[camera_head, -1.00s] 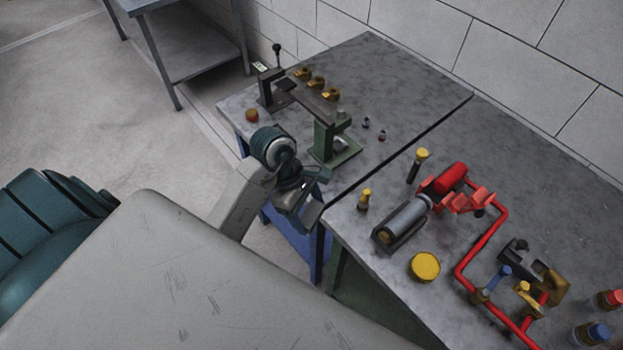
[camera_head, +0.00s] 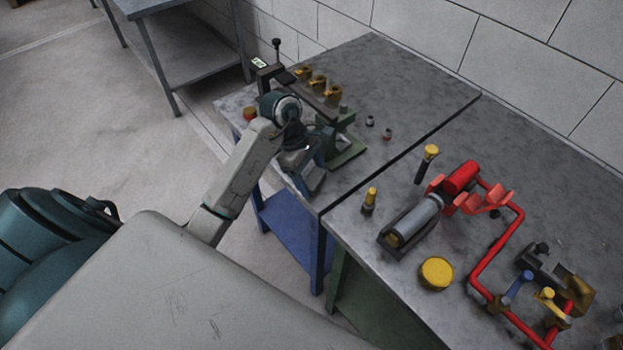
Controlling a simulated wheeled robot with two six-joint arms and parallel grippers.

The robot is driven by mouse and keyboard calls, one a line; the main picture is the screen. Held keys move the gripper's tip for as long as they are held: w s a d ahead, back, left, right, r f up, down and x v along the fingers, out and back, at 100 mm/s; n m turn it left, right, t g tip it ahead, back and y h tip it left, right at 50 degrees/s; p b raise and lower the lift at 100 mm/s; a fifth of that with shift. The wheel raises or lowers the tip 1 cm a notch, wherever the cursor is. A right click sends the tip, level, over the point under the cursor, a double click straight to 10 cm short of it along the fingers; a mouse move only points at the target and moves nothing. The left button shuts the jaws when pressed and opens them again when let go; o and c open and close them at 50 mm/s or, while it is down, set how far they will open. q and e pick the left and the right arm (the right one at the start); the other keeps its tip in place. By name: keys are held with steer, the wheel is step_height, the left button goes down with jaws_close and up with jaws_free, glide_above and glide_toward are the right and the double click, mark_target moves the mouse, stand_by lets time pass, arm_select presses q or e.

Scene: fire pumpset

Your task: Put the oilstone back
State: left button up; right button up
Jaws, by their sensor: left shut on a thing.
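My left gripper (camera_head: 306,178) is at the near edge of the left worktable, in front of the green stand (camera_head: 346,150). It is shut on a small grey piece that the fingers mostly hide; I take this to be the oilstone, but its shape is not clear. A dark fixture (camera_head: 266,80) with an upright black-knobbed lever stands at the table's far left. A dark bar beside it carries several brass pieces (camera_head: 318,82). My left arm hides part of this area. My right gripper is not in view.
The right table holds a grey-and-red pump (camera_head: 420,215), red pipework (camera_head: 480,265), a yellow-capped post (camera_head: 369,200) and a yellow round cap (camera_head: 436,272). The left table's back right is clear.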

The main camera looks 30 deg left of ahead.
arm_select(q)
steer(key=shift+f, duration=0.15)
steer(key=o, duration=0.8)
steer(key=shift+c, duration=0.2)
steer(key=shift+a+r, duration=0.1)
steer(key=shift+r, duration=0.25)
steer(key=p+v, duration=0.6)
steer(key=v, duration=0.5)
steer(key=shift+r+p, duration=0.3)
